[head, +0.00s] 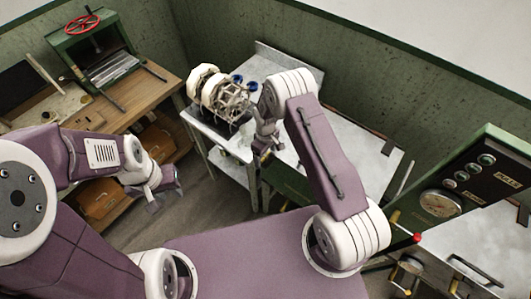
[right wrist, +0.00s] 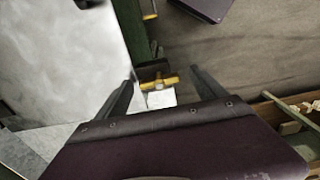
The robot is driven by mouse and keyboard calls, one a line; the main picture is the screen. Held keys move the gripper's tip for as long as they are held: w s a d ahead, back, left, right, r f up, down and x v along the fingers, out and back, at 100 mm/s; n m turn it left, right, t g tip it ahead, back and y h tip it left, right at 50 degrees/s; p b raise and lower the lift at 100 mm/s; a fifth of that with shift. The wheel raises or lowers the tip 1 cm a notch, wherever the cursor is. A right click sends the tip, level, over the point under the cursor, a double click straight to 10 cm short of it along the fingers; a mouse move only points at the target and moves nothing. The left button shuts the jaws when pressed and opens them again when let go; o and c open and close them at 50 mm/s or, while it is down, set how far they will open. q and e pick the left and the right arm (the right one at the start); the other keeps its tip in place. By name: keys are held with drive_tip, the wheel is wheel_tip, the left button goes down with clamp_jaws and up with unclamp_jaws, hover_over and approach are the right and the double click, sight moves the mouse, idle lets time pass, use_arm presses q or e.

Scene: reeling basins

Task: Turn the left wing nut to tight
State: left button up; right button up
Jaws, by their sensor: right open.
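A yellow wing-shaped piece (right wrist: 158,82), likely a wing nut, shows in the right wrist view on the edge of a green frame. A second, smaller yellow piece (right wrist: 149,16) is further up along that frame. I cannot tell for sure which is the left wing nut, or how tight either is. My right gripper (right wrist: 162,79) is open, with a finger on each side of the nearer yellow piece; contact is not visible. In the head view my right gripper (head: 264,140) is over the bench's near edge. My left gripper (head: 166,192) is open and empty above the floor.
A pale basin bench (head: 340,150) stands along the back wall, with a metal reel frame (head: 232,101) and white rolls beside it. A wooden workbench (head: 150,95) is at left. A dark gauge panel (head: 470,180) is at right. Open floor lies between.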

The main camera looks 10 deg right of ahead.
drive_tip(key=shift+w+f, duration=0.15)
drive_tip(key=shift+w, duration=0.15)
drive_tip(key=c, duration=1.4)
use_arm(q)
drive_tip(key=shift+w+a+f, duration=0.1)
drive_tip(key=shift+w+f, duration=0.1)
drive_tip(key=shift+w, duration=0.1)
use_arm(e)
drive_tip(key=shift+o, duration=0.2)
